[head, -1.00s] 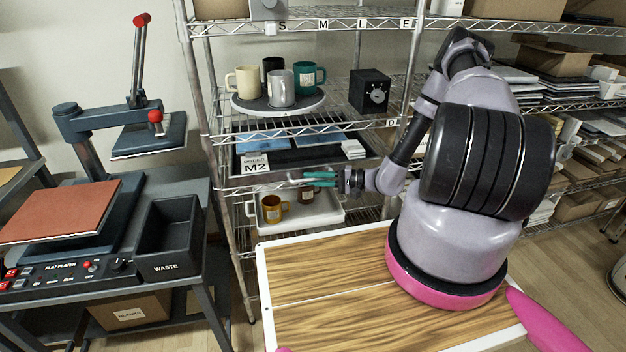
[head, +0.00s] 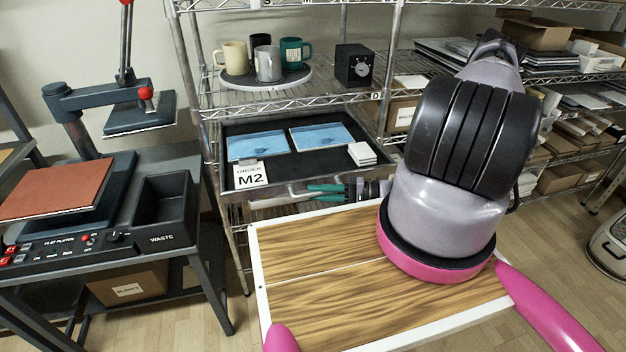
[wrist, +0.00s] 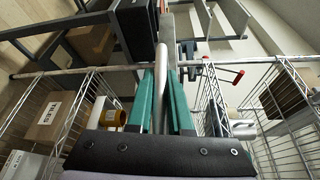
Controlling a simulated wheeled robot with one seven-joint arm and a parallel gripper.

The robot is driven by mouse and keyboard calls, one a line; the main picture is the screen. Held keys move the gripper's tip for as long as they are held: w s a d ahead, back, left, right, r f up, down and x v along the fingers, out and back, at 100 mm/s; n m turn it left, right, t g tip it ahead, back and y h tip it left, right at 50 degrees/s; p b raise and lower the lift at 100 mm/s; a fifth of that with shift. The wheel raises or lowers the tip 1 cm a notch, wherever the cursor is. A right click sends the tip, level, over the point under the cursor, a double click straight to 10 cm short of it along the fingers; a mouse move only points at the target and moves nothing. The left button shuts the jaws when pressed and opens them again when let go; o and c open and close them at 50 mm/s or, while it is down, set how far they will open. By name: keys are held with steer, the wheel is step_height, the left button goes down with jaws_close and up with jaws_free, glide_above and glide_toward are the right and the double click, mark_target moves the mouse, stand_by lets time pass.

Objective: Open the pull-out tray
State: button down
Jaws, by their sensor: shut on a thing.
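The pull-out tray (head: 300,165) is a wide black tray on the middle shelf of the wire rack. It stands out in front of the shelf above, and its floor shows. It holds two blue picture sheets (head: 256,145), a small white stack (head: 362,154) and an order card (head: 250,176) reading M2. My gripper (head: 326,188), with green fingers, is at the tray's front edge. It is shut on a pale bar, seemingly the tray's handle (head: 275,201). In the wrist view the bar (wrist: 161,75) runs between the fingers.
Several mugs (head: 268,64) stand on a round board on the shelf above, beside a black timer box (head: 354,65). A press bench with a waste bin (head: 165,212) is at left.

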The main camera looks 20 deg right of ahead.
steer(key=shift+s, duration=1.65)
steer(key=c, duration=0.8)
jaws_free()
steer(key=shift+c, duration=0.2)
steer(key=shift+d, duration=0.1)
steer(key=f+v, duration=0.1)
steer(key=v, duration=0.9)
steer(key=shift+d+r, duration=0.35)
steer(key=shift+r, duration=0.15)
steer(key=shift+s, duration=0.15)
